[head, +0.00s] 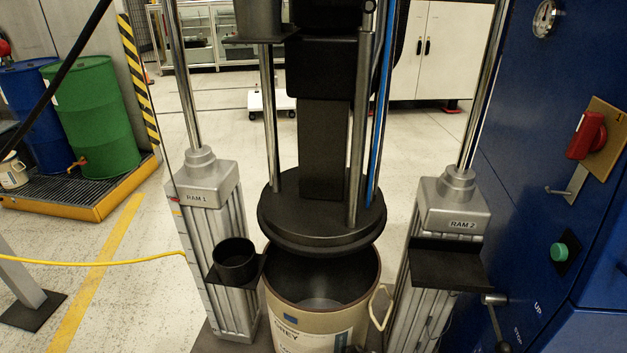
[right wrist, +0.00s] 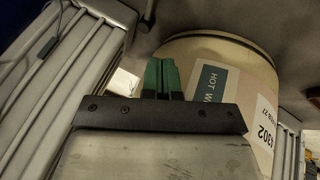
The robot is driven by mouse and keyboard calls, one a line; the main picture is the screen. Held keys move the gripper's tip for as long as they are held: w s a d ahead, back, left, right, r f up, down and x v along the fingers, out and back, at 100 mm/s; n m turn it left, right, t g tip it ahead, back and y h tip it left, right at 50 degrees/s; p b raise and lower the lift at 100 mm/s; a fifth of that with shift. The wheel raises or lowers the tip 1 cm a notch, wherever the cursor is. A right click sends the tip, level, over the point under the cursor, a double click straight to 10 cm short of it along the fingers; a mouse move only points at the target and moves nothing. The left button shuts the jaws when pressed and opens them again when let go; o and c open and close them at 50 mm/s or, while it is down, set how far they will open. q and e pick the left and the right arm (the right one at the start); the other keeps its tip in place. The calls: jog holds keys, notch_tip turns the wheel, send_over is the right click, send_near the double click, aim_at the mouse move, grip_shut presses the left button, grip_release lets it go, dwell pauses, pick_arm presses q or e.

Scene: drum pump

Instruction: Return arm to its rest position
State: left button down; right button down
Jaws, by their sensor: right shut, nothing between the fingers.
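My right gripper (right wrist: 162,78) shows in the right wrist view, its two green fingertips together and nothing held between them. It is in front of the cream drum (right wrist: 225,60), whose labels read "HOT W" and "4302"; I cannot tell whether it touches the drum. In the head view the open drum (head: 300,318) stands between the rams, with the round black plate (head: 320,222) raised above its mouth. Neither gripper shows in the head view, and my left gripper is in no frame.
Ram 1 (head: 205,188) with a black cup (head: 236,262) on its bracket stands left of the drum. Ram 2 (head: 455,208) with a black shelf (head: 447,258) stands right. A blue cabinet (head: 540,190) with a red switch (head: 586,136) closes the right side. A yellow hose (head: 90,261) crosses at left.

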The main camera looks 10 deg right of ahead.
jog(key=shift+n+g+y, duration=0.5)
jog(key=shift+n+y, duration=0.1)
jog(key=s+f+p, duration=0.1)
jog(key=s, duration=0.1)
jog(key=s+f, duration=0.2)
jog(key=s, duration=0.1)
jog(key=s+f+p, duration=0.1)
jog(key=s+f, duration=0.1)
jog(key=shift+s+d+p, duration=0.2)
jog(key=shift+s+p, duration=0.15)
jog(key=shift+s, duration=0.05)
jog(key=s+d+f+y+p, duration=0.1)
jog(key=s+f+p, duration=0.1)
jog(key=s, duration=0.8)
jog(key=s+d+f+g+p, duration=0.1)
jog(key=s+d+f+p, duration=0.1)
jog(key=s, duration=0.9)
jog(key=s+d+f+g+y+p, duration=0.1)
jog(key=s+d+f+p, duration=0.1)
jog(key=s, duration=0.9)
jog(key=shift+s+f+n+y, duration=0.25)
jog(key=shift+f+n+y, duration=0.05)
jog(key=shift+f, duration=0.2)
jog(key=shift+w, duration=0.1)
